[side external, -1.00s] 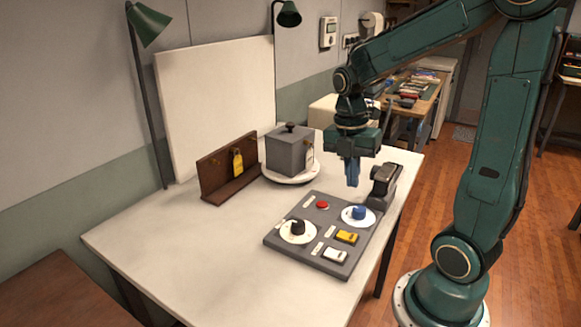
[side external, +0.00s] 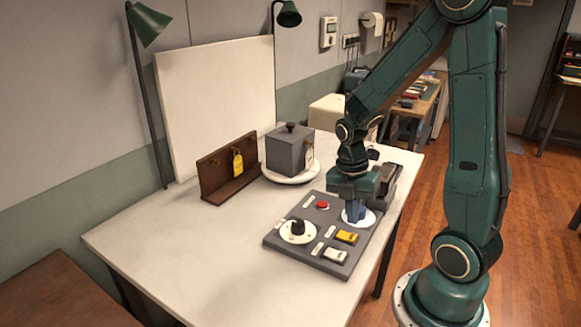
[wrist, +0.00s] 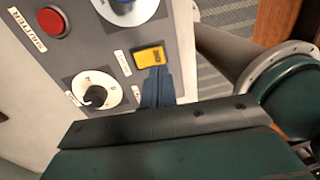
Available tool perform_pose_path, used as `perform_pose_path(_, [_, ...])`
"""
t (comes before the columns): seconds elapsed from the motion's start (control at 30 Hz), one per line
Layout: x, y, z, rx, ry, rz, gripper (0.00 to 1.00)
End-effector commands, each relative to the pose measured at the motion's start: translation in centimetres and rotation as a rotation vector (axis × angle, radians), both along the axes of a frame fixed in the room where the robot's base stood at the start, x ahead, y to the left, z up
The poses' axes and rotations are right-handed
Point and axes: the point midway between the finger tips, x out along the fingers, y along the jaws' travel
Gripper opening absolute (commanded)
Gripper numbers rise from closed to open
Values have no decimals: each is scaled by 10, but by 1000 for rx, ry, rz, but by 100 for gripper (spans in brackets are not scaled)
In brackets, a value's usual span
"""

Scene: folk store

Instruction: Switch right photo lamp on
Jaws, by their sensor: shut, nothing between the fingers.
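A grey control panel (side external: 311,213) lies on the table. It carries a red button (side external: 322,205), a black knob (side external: 298,227) on a white dial, a yellow switch (side external: 347,237) and a white switch (side external: 335,255). My gripper (side external: 355,217) is shut and empty, its blue fingers pointing down over the blue knob's dial (side external: 371,218). In the wrist view, the fingertips (wrist: 156,72) appear beside the yellow switch (wrist: 149,56), and the blue knob (wrist: 122,2) is at the top edge. Contact cannot be told. The right lamp (side external: 288,14) shows no clear glow.
A left green lamp (side external: 148,25), a white backdrop (side external: 215,100), a brown wooden stand (side external: 215,177) with a yellow tag, and a grey box (side external: 288,153) on a round white plate (side external: 290,178) stand behind the panel. The table's front left (side external: 190,245) is clear.

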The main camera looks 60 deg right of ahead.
Motion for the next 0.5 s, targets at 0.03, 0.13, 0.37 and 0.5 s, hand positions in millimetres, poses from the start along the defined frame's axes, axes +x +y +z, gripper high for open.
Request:
perform_pose_path(0.03, [-2, 0, -7, 2, 4, 0, 0])
perform_pose_path(0.13, [-3, 0, -18, 2, 3, -1, 0])
perform_pose_path(0.37, [-5, 0, -35, 1, 2, -1, 0])
perform_pose_path(0.5, [-5, 0, -40, 0, 0, -1, 0])
